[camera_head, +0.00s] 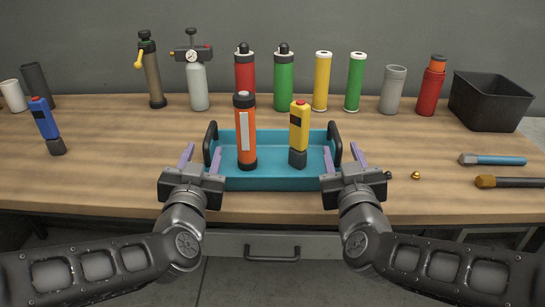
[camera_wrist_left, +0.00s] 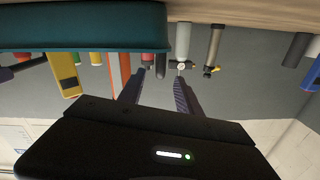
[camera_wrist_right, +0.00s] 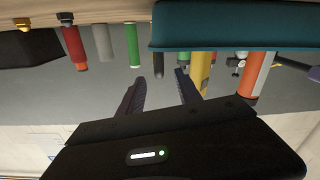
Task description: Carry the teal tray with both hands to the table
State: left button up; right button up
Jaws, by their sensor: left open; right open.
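The teal tray (camera_head: 270,182) sits on the wooden table near its front edge, with a black handle at each end. An orange cylinder (camera_head: 246,150) and a yellow device (camera_head: 298,138) stand upright in it. The tray also shows in the left wrist view (camera_wrist_left: 75,30) and the right wrist view (camera_wrist_right: 235,30). My left gripper (camera_head: 200,153) is open and empty by the tray's left handle (camera_head: 210,143). My right gripper (camera_head: 345,156) is open and empty by the right handle (camera_head: 335,143). I cannot tell whether the fingers touch the handles.
Several cylinders and a hand pump (camera_head: 151,75) stand along the back. A black bin (camera_head: 490,102) is at the back right. A blue device (camera_head: 45,122) stands at the left. A small brass piece (camera_head: 416,175) lies right of the tray.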

aim_at(209, 133)
pick_arm(q)
jog(key=w, duration=0.7)
jog(key=shift+w, duration=0.3)
pick_arm(e)
jog(key=w, duration=0.7)
jog(key=shift+w, duration=0.35)
pick_arm(q)
jog(key=shift+c, duration=0.3)
pick_arm(e)
jog(key=shift+c, duration=0.2)
pick_arm(q)
grip_shut()
pick_arm(e)
grip_shut()
jog(key=shift+d+r, duration=0.1)
